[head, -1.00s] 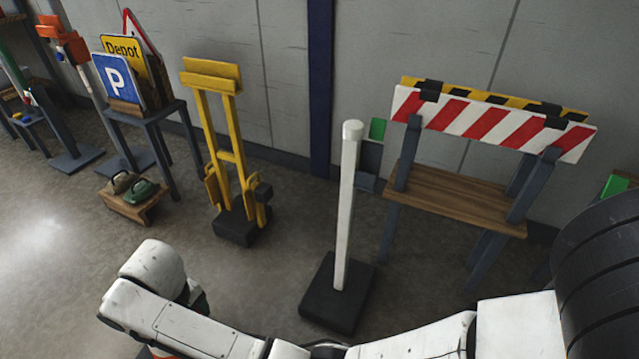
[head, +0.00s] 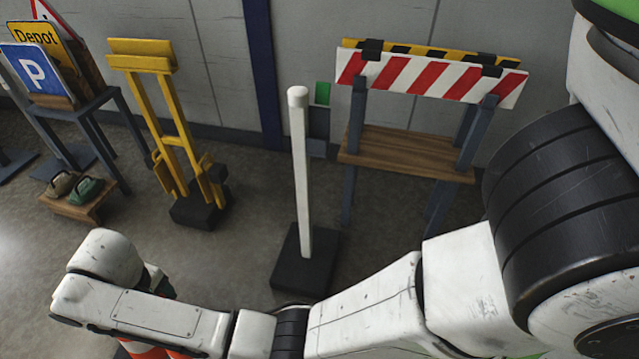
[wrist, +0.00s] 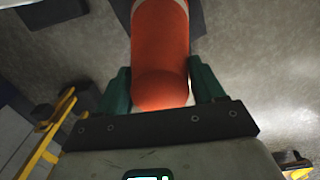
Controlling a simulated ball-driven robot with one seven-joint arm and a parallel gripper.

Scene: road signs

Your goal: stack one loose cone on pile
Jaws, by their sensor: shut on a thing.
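My gripper (wrist: 160,84) has its green fingers on either side of an orange cone (wrist: 160,45) with a white band, and is shut on it. The cone's rounded top is nearest the gripper, and the rest runs off the top edge of the wrist view. In the head view, an orange and white striped piece (head: 150,352) shows at the bottom edge under my arm; I cannot tell whether it is the held cone. No pile of cones is clearly visible.
A white post on a black base (head: 302,262) stands ahead. A yellow stand (head: 168,125) and a sign table (head: 75,105) are to the left. A striped barrier (head: 430,78) over a wooden shelf (head: 405,155) is to the right. Bare floor (head: 235,255) lies between them.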

